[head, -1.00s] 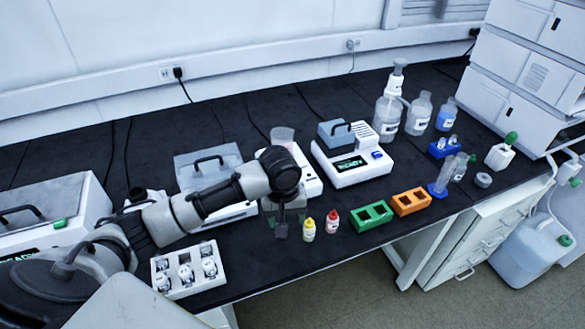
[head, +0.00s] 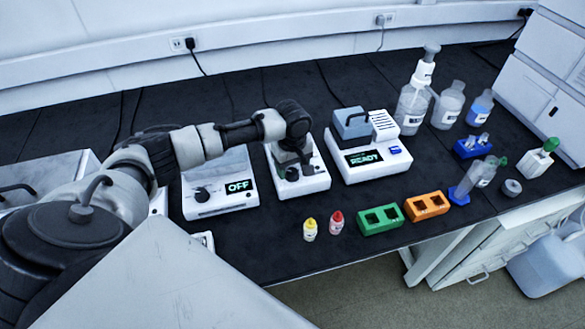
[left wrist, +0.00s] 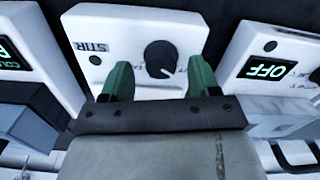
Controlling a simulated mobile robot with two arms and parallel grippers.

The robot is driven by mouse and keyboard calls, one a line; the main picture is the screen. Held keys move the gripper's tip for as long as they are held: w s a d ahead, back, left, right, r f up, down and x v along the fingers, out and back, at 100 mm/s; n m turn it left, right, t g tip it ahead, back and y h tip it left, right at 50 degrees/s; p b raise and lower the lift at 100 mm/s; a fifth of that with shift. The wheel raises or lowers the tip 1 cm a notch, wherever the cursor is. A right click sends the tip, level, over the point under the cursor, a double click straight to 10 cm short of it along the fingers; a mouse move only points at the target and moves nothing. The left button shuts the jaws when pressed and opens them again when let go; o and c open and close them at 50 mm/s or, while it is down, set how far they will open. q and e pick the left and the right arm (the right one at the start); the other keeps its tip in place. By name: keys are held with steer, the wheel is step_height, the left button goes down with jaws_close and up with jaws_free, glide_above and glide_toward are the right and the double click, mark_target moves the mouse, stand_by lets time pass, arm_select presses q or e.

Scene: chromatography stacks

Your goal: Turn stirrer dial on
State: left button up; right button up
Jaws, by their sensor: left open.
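The stirrer is a white box (head: 316,184) near the middle of the bench, between the OFF device and the READY device. In the left wrist view its front panel (left wrist: 125,38) carries the label STIR and a round black dial (left wrist: 160,57) with a white pointer line. My left gripper (head: 292,165) is over the stirrer's front. In the wrist view its green fingers (left wrist: 160,75) are open and empty, one on each side of the dial. I cannot tell whether they touch it. The gripper partly hides the stirrer in the head view. My right gripper is not in view.
The device reading OFF (head: 225,192) stands close left, and the one reading READY (head: 375,160) close right. Yellow (head: 310,230) and red (head: 336,222) capped bottles, a green rack (head: 380,219) and an orange rack (head: 427,206) stand toward the front edge.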

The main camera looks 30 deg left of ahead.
arm_select(q)
steer(key=shift+s+f, duration=0.15)
steer(key=shift+f, duration=0.35)
